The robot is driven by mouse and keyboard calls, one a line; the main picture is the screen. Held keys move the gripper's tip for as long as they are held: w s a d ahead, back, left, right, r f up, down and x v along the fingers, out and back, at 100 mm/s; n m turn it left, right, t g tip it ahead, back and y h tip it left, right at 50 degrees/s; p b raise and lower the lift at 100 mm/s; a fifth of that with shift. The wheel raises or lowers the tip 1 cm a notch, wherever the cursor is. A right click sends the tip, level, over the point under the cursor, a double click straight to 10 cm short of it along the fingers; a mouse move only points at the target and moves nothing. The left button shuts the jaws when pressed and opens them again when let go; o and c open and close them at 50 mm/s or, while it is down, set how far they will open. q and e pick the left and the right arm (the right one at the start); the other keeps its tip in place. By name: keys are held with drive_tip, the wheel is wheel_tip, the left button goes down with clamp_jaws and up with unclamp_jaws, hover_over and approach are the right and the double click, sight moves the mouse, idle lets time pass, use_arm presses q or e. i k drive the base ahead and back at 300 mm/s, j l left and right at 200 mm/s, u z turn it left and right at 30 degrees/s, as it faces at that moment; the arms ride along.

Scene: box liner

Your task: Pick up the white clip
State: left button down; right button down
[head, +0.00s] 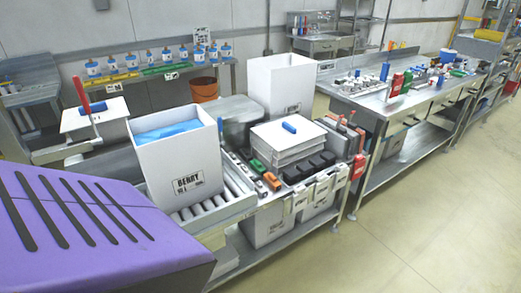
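Several small pale, whitish pieces (323,187) hang along the front edge of the near table, right of the rollers. They are too small for me to tell whether one of them is the white clip. No other white clip can be made out. Neither my left nor my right gripper shows in the head view.
A white box marked BERRY (187,185) with a blue liner (168,131) stands on a roller conveyor (236,188). A taller white box (280,86) stands behind. A metal workbench (378,98) with small items is at right. The floor (440,215) at right is clear.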

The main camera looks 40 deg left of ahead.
sight(242, 167)
drive_tip(key=i+u, duration=0.4)
drive_tip(key=i+l+u, duration=0.5)
drive_tip(key=u, duration=0.25)
drive_tip(key=i+l+u, duration=0.2)
drive_tip(key=u, duration=0.2)
drive_tip(key=i+l+u, duration=0.15)
drive_tip(key=l+u, duration=0.2)
drive_tip(key=i+l+u, duration=0.15)
drive_tip(key=u, duration=0.25)
drive_tip(key=l+u, duration=0.4)
drive_tip(key=l, duration=0.2)
drive_tip(key=l+u, duration=0.4)
drive_tip(key=l, duration=0.2)
